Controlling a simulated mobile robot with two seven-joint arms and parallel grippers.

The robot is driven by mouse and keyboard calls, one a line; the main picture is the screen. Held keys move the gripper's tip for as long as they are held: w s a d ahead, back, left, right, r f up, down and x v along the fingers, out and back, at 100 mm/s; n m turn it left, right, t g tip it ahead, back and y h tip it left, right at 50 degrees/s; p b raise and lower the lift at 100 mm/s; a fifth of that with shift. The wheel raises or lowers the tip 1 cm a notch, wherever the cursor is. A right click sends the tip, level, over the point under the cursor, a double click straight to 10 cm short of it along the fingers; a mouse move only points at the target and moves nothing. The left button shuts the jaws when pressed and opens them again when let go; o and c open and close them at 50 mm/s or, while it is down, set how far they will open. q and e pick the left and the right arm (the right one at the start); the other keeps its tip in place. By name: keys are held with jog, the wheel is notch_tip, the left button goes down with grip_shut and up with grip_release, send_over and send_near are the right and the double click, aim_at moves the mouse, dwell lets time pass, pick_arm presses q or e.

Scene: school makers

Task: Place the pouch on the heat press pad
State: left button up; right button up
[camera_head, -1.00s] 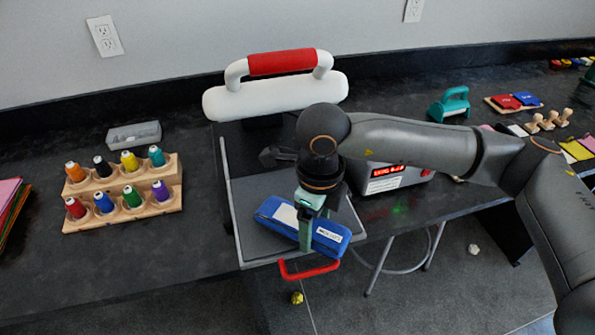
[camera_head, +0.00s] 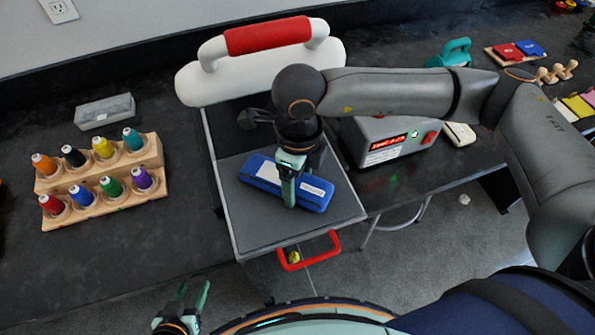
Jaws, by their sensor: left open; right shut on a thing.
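The blue pouch (camera_head: 312,192) with a pale label lies over the dark grey heat press pad (camera_head: 262,229). My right gripper (camera_head: 288,192) is shut on the middle of the pouch from above. The pouch looks very close to the pad; I cannot tell whether it touches. The heat press has a white upper body (camera_head: 225,83) with a red handle grip (camera_head: 268,35), raised behind the pad. My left gripper (camera_head: 190,296) is open and empty at the bottom left, away from the pouch.
A wooden rack (camera_head: 105,190) with several coloured thread spools stands left of the press. A grey control box (camera_head: 385,140) with a red display stands to the right. A grey box (camera_head: 105,111) lies behind the rack. The counter front left is clear.

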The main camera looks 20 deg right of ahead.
aim_at(298, 184)
jog(key=shift+f+b, duration=0.25)
jog(key=shift+b, duration=0.05)
jog(key=o, duration=1.2)
jog(key=shift+r, duration=0.1)
jog(key=shift+r, duration=3.95)
jog(key=shift+a, duration=0.1)
